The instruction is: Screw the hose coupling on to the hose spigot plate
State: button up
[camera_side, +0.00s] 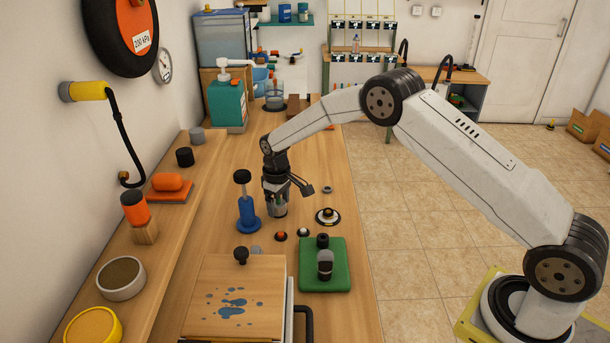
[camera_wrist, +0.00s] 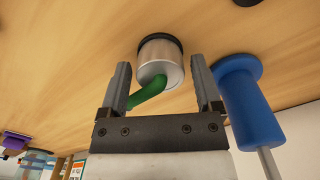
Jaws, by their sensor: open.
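My gripper (camera_side: 277,197) is open and points down over the bench. In the wrist view its two fingers (camera_wrist: 160,68) stand on either side of a silver cylinder (camera_wrist: 160,58), with a gap visible each side. The cylinder has a black ring at its table end and a green bent piece (camera_wrist: 150,93) at its near end. It looks like the hose coupling and also shows under the fingers in the side view (camera_side: 277,211). A green plate (camera_side: 341,278) to the front right carries a black knob-like post (camera_side: 322,240) and a dark and grey fitting; I cannot tell whether it is the spigot plate.
A blue stand (camera_side: 248,214) with a dark-topped rod is close left of my gripper; the wrist view shows it beside one finger (camera_wrist: 243,100). A wooden box (camera_side: 230,285) stands in front.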

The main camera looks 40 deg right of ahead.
grip_shut()
jog(key=shift+r, duration=0.1)
jog(key=shift+r, duration=0.1)
jog(key=shift+r, duration=2.25)
jog(key=shift+c, duration=1.7)
grip_release()
jog(key=c, duration=0.7)
